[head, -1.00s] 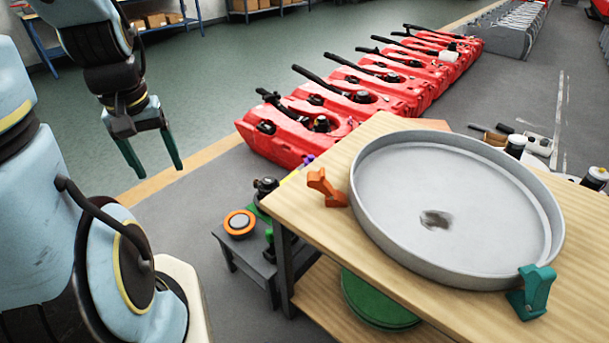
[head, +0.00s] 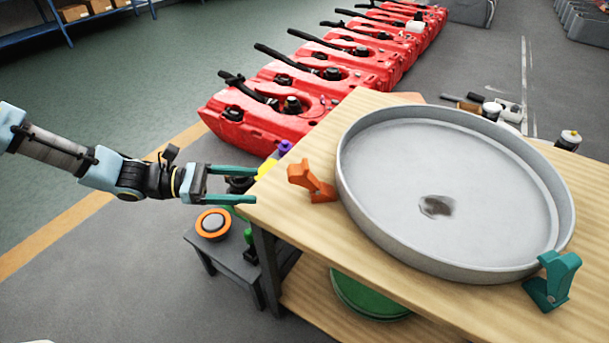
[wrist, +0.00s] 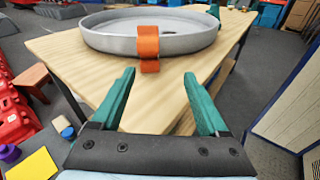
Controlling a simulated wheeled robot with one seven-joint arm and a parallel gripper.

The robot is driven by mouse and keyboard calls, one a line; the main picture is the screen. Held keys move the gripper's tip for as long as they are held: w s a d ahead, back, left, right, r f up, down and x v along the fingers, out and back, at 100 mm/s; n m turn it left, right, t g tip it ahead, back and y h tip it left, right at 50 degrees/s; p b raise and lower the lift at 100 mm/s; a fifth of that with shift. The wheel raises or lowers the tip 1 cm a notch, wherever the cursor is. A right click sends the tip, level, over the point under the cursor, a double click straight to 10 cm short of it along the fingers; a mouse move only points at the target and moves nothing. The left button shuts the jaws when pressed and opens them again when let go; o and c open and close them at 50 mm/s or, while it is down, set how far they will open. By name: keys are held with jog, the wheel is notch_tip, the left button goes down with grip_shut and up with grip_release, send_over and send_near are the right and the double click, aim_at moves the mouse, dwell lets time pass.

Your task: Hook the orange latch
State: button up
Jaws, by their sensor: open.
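The orange latch (head: 312,182) stands on the wooden table at the left side of a round grey tray (head: 345,190), close to its rim. In the wrist view the orange latch (wrist: 148,46) is straight ahead, in front of the tray's wall (wrist: 110,40). My gripper (head: 254,185) is open and empty, with its two green fingers pointing at the latch from the left, near the table's edge. In the wrist view the fingers (wrist: 160,100) are spread, with a gap between their tips and the latch. Whether the latch touches the rim, I cannot tell.
A teal latch (head: 553,280) stands at the tray's right front on the wooden table (head: 420,290). A small grey stool (head: 225,255) with an orange-ringed item (head: 213,224) stands left of the table. Red tanks (head: 250,125) line the floor behind. Bottles lie at the table's far side.

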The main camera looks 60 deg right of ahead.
aim_at(306, 172)
jog(key=d, duration=0.1)
jog(key=s+d+n+h, duration=0.1)
jog(key=d, duration=0.1)
jog(key=shift+s+d+r+g+h, duration=0.15)
jog(key=shift+r+g+h, duration=0.1)
jog(key=shift+g+h, duration=0.15)
jog(key=p+x, duration=0.3)
jog(key=x, duration=0.6)
jog(key=shift+s+r, duration=0.1)
jog(key=shift+s+d, duration=0.45)
jog(key=shift+s, duration=0.05)
jog(key=shift+c, duration=0.2)
grip_shut()
